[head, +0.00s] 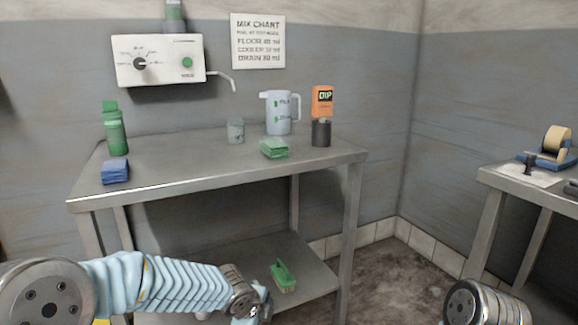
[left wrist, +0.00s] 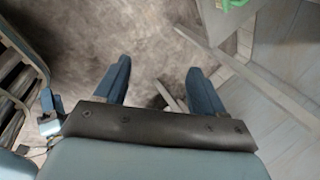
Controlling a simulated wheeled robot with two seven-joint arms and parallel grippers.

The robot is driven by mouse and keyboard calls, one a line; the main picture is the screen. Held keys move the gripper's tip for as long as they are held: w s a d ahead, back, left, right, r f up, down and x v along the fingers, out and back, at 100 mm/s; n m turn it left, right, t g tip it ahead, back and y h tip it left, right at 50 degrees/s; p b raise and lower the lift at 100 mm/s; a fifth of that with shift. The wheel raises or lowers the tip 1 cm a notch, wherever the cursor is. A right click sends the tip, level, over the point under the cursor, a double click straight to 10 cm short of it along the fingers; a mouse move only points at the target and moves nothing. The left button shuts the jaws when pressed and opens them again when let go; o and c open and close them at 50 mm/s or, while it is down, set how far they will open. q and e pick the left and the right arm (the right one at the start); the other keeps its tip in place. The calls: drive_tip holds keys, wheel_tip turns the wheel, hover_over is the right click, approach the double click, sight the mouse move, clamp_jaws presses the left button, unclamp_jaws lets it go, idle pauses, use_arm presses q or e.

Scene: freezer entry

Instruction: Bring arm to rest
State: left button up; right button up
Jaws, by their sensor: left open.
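My left arm comes in from the lower left in the head view, in a light blue ribbed sleeve, and reaches across the front of the steel table (head: 230,179). In the left wrist view my left gripper (left wrist: 160,85) is open, its two blue fingers apart with nothing between them. Bare floor shows beyond the fingers. My right arm shows only as a metal joint at the lower right of the head view. My right gripper is out of view.
The table holds a green bottle (head: 115,132), blue cloths (head: 115,172), green cloths (head: 274,148), a grey cup (head: 235,130), a jug (head: 279,112) and an orange-topped bottle (head: 321,115). A green brush (head: 284,276) lies on the lower shelf. A second table (head: 500,180) stands right.

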use_arm(q)
drive_tip(key=s+a+f+n+g+h, duration=0.1)
drive_tip(key=s+a+f+n+g, duration=0.1)
drive_tip(key=s+f+n, duration=1)
drive_tip(key=s+a+f+n+g, duration=0.2)
drive_tip(key=s+f+n, duration=0.9)
drive_tip(key=f, duration=0.3)
drive_tip(key=shift+s+f+n+g+h, duration=0.3)
drive_tip(key=shift+s+n+h, duration=0.1)
drive_tip(key=shift+s, duration=0.45)
drive_tip(key=shift+c, duration=0.3)
